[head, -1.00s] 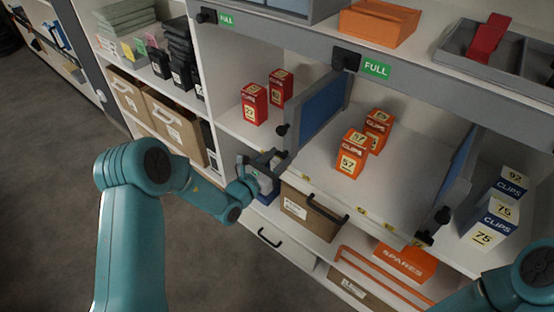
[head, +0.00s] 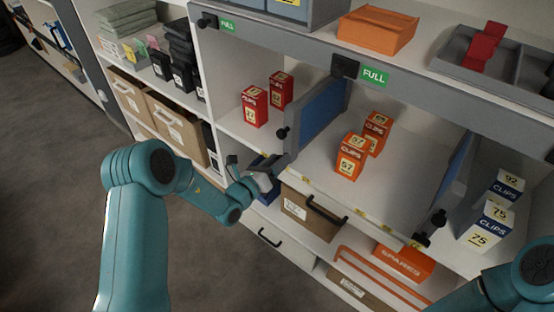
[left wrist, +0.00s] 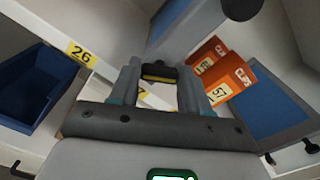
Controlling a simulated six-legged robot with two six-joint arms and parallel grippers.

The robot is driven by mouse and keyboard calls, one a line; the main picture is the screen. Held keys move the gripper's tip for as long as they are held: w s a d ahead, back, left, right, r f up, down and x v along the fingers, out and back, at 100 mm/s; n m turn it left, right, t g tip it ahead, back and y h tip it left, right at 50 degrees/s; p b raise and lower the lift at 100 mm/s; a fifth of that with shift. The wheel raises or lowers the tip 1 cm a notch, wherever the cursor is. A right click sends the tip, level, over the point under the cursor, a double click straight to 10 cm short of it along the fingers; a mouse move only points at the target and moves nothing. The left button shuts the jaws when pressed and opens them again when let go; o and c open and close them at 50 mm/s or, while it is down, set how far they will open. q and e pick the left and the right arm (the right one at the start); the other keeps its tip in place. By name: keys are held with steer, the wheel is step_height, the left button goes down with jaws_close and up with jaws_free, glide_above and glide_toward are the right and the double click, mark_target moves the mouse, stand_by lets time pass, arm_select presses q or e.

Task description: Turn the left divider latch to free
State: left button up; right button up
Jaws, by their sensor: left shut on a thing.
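The left divider (head: 320,112) is a blue panel in a grey frame, standing on the shelf between red and orange boxes. A black knob (head: 282,132) sticks out of its front edge. My left gripper (head: 274,164) is at the foot of that front edge. In the left wrist view the fingers of my left gripper (left wrist: 160,88) are shut on the left divider latch (left wrist: 159,72), a small black piece with a yellowish mark. The fingers hide much of the latch in the head view, so its exact angle is unclear. My right gripper is out of view.
Orange clips boxes (head: 351,157) stand right of the divider, red boxes (head: 255,106) left of it. The right divider (head: 455,180) has its own black latch (head: 421,240). A blue bin (left wrist: 35,88) and a brown carton (head: 308,212) sit below the shelf.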

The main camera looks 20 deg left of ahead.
arm_select(q)
steer(key=n+p, duration=0.1)
steer(key=n, duration=0.4)
steer(key=n+p, duration=0.2)
steer(key=n, duration=0.4)
steer(key=shift+a+f, duration=0.1)
steer(key=shift+f, duration=0.1)
steer(key=shift+n, duration=0.4)
steer(key=o, duration=1.1)
steer(key=shift+c, duration=0.2)
steer(key=v, duration=1.6)
steer(key=shift+s+r, duration=0.1)
steer(key=shift+s, duration=0.05)
